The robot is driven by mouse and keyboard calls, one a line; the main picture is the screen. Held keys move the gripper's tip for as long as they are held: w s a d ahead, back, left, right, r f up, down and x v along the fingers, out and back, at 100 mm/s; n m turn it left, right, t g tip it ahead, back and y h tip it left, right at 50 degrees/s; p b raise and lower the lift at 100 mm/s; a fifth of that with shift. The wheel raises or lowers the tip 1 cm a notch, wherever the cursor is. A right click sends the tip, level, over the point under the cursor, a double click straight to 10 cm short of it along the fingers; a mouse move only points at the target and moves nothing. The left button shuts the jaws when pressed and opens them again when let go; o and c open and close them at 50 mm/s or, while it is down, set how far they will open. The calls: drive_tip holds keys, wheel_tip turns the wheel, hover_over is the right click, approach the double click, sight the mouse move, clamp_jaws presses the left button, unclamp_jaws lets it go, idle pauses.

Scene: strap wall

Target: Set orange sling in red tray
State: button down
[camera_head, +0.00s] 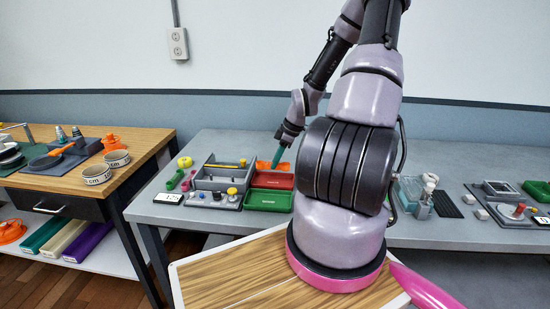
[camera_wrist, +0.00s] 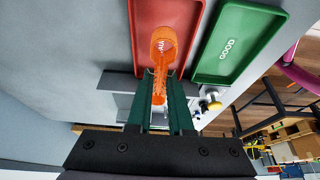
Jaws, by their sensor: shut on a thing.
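My gripper (camera_wrist: 160,78) is shut on the orange sling (camera_wrist: 164,45), which sits between the green fingers in the wrist view. The sling's rounded, looped end reaches beyond the fingertips and overlaps the red tray (camera_wrist: 150,12) in the picture. I cannot tell whether the sling touches the tray floor. In the head view, my gripper (camera_head: 278,156) is at the back of the red tray (camera_head: 272,181), beside an orange patch (camera_head: 264,165) that I cannot clearly make out. The sling partly covers the lettering on the tray.
A green tray (camera_wrist: 240,45) marked GOOD lies beside the red one. A grey organizer (camera_head: 222,178) with a yellow rod stands to their left on the grey table (camera_head: 175,212). A wooden table (camera_head: 110,170) with rings and tools is at the far left.

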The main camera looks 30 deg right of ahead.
sight(278, 169)
drive_tip(key=shift+f, duration=2.4)
drive_tip(key=shift+f, duration=0.2)
drive_tip(key=c, duration=0.7)
unclamp_jaws()
drive_tip(key=shift+c, duration=0.2)
drive_tip(key=shift+o, duration=0.3)
drive_tip(key=o, duration=0.3)
drive_tip(key=shift+o, duration=0.2)
